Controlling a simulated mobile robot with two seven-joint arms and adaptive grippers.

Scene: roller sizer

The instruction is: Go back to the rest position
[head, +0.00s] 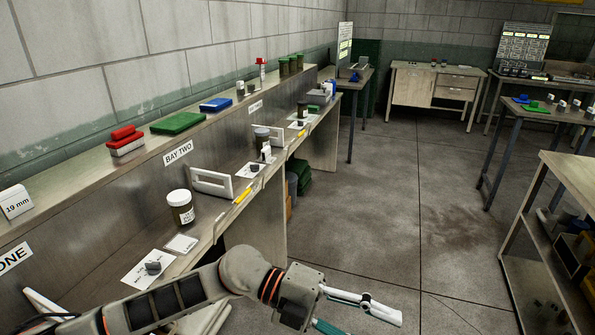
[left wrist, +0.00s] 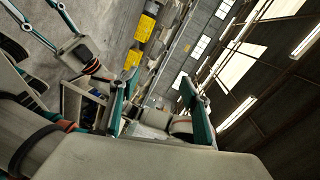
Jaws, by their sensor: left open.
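My left gripper (head: 362,314) reaches in from the lower left of the head view, over the grey floor in front of the bench. Its fingers are apart, with nothing between them; the lower finger is partly cut off by the frame edge. In the left wrist view the two teal-backed fingers of my left gripper (left wrist: 157,97) stand apart and empty. Parts of my other arm seem to show at the upper left of that view, but its jaws cannot be made out clearly. My right gripper does not show in the head view.
A long bench (head: 225,208) runs along the left wall, carrying a brown jar (head: 181,213), white holders and small parts. A shelf trolley (head: 571,182) stands at the right. Tables stand at the back. The floor (head: 400,200) between them is clear.

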